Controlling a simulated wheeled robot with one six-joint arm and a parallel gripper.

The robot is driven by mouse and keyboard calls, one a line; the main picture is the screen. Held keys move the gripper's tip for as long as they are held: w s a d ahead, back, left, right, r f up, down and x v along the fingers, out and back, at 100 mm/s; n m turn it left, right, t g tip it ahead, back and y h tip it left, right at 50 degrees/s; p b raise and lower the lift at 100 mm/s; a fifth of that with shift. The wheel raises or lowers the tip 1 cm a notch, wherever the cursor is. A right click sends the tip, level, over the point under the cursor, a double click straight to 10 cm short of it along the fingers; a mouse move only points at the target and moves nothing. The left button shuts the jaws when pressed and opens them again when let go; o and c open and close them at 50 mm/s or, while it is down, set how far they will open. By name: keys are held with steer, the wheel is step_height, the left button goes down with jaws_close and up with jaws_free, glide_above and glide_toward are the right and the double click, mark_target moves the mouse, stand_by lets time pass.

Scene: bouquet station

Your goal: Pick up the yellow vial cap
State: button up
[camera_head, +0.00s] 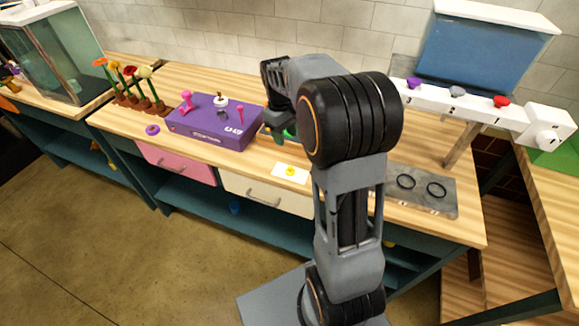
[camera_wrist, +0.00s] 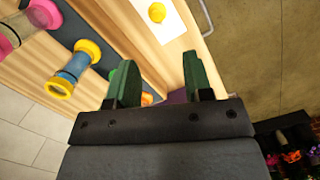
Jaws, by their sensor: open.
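The yellow vial cap (camera_head: 291,171) sits on a small white card (camera_head: 280,174) near the front edge of the wooden counter. In the wrist view the cap (camera_wrist: 157,12) lies on the white card (camera_wrist: 173,35) at the top. My gripper (camera_wrist: 154,62) is open with nothing between its green fingers. The cap is beyond the fingertips, clear of both. In the head view my gripper (camera_head: 278,128) is above the counter, behind and a little left of the cap, partly hidden by my arm.
A vial with yellow ends (camera_wrist: 73,68) and a pink-ended one (camera_wrist: 20,28) lie to the left in the wrist view. A purple box (camera_head: 213,123) with small items stands left of my gripper. A grey tray (camera_head: 420,203) holds two black rings. Bare counter surrounds the card.

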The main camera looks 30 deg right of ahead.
glide_above(290, 167)
steer(key=f, duration=0.7)
steer(key=shift+w+f+p, duration=0.2)
steer(key=shift+w+p, duration=0.05)
steer(key=shift+p, duration=0.15)
steer(key=shift+s+f+p, duration=0.15)
steer(key=shift+f+p, duration=0.25)
steer(key=shift+f, duration=1.25)
steer(key=shift+s+f+p, duration=0.1)
steer(key=shift+f+p, duration=0.3)
steer(key=shift+f, duration=1.25)
jaws_close()
